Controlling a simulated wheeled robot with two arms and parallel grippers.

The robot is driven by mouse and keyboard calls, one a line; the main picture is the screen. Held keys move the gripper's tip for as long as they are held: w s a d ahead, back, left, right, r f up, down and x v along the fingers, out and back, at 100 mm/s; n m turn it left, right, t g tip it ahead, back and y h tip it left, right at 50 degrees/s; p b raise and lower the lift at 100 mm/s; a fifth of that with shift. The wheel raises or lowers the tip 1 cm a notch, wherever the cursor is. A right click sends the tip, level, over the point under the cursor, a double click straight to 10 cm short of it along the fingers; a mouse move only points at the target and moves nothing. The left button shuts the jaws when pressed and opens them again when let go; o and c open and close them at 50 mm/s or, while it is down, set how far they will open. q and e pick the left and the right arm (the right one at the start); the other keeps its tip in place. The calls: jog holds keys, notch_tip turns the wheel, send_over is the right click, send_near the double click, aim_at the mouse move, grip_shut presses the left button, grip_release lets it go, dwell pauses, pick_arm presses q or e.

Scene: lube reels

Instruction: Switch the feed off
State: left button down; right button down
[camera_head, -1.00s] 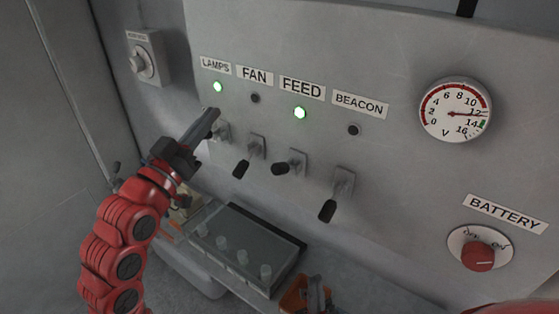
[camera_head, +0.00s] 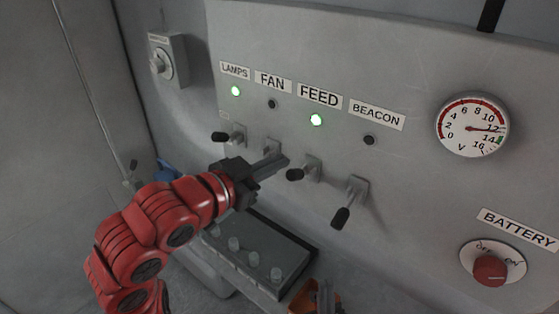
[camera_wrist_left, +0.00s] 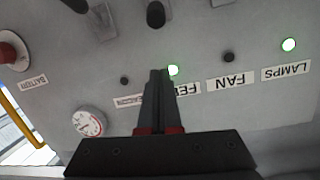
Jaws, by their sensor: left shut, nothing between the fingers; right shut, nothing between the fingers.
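The FEED switch (camera_head: 297,174) is a black-tipped lever on the grey panel, sticking outward to the left. Its FEED lamp (camera_head: 317,120) glows green. My left gripper (camera_head: 284,161) is shut and empty, its tips just above the feed lever in the head view and partly covering the FAN switch. I cannot tell whether it touches the lever. In the upside-down left wrist view, the shut fingers (camera_wrist_left: 158,73) appear beside the lit feed lamp (camera_wrist_left: 173,70), and a black lever knob (camera_wrist_left: 155,14), likely the feed one, shows beyond.
The LAMPS switch (camera_head: 224,136) has a green lamp (camera_head: 236,91). The BEACON lever (camera_head: 341,216) hangs downward, its lamp (camera_head: 369,140) dark. A voltmeter (camera_head: 472,126) and red BATTERY knob (camera_head: 490,270) are at right. A grey tray (camera_head: 285,243) and orange container (camera_head: 303,298) lie below.

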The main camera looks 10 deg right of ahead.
aim_at(294, 172)
pick_arm(q)
jog(key=p+x, duration=0.4)
jog(key=x, duration=0.4)
jog(key=shift+d, duration=0.2)
jog(key=f+p, duration=0.1)
jog(key=a+f, duration=0.1)
jog(key=shift+a+f+p, duration=0.1)
jog(key=shift+f+p, duration=0.2)
jog(key=shift+p, duration=0.05)
jog(key=shift+s+a+f, duration=0.1)
jog(key=shift+a+f, duration=0.25)
jog(key=shift+f, duration=0.2)
